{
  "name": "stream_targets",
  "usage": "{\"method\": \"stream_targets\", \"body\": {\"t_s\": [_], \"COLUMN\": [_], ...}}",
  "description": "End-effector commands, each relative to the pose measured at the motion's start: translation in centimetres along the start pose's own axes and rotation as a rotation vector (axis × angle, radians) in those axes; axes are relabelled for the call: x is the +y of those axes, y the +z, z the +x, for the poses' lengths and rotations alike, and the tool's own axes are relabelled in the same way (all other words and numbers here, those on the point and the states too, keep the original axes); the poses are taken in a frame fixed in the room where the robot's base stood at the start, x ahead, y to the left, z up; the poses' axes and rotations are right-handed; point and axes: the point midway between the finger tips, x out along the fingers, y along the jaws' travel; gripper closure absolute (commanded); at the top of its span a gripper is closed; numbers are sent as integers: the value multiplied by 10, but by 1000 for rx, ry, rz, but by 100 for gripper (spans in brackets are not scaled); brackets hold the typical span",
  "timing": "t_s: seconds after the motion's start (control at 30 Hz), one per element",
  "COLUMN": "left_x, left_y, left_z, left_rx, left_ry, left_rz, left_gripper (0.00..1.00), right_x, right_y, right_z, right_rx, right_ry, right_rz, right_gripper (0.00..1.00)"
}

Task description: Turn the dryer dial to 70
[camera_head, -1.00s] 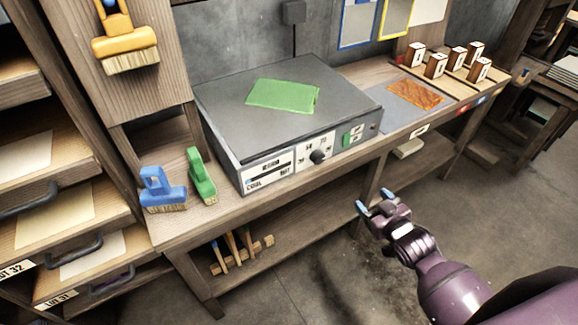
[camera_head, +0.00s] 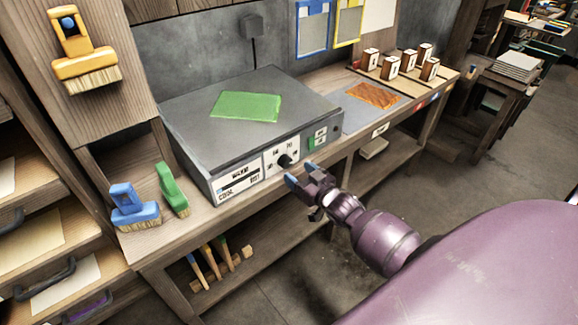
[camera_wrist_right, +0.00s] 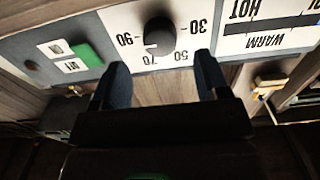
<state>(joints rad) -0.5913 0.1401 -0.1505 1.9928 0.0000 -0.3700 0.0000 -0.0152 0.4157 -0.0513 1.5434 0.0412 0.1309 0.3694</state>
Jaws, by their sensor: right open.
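The dryer (camera_head: 250,115) is a grey box on the bench, with a white dial panel on its front. Its black round dial (camera_head: 285,160) also shows, upside down, in the right wrist view (camera_wrist_right: 159,38), amid the numbers 30, 50, 70 and 90. I cannot tell which number it points to. My right gripper (camera_head: 301,174) is open and empty just in front of the panel. In the right wrist view its two fingers (camera_wrist_right: 161,65) stand apart on either side below the dial, not closed on it. My left gripper is not in view.
A green sheet (camera_head: 246,106) lies on the dryer. A green switch (camera_head: 311,142) sits right of the dial. A blue brush (camera_head: 133,205) and a green brush (camera_head: 171,188) stand left of the dryer. Wooden blocks (camera_head: 390,66) stand at the right. Bench edge lies below the panel.

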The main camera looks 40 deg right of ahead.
Motion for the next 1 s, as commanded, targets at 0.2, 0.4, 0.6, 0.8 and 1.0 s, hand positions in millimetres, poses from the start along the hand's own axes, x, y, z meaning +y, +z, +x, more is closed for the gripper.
{"method": "stream_targets", "body": {"t_s": [0.2,0.4,0.6,0.8,1.0], "left_x": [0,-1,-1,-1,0], "left_y": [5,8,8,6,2], "left_z": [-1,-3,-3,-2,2], "left_rx": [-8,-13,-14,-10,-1], "left_ry": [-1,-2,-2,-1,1], "left_rz": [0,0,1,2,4], "left_gripper": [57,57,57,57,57], "right_x": [0,0,0,0,0], "right_y": [1,1,0,0,0], "right_z": [31,45,47,47,47], "right_rx": [-2,-2,-2,-1,-1], "right_ry": [0,1,1,1,1], "right_rz": [0,0,0,0,0], "right_gripper": [32,32,32,41,71]}}
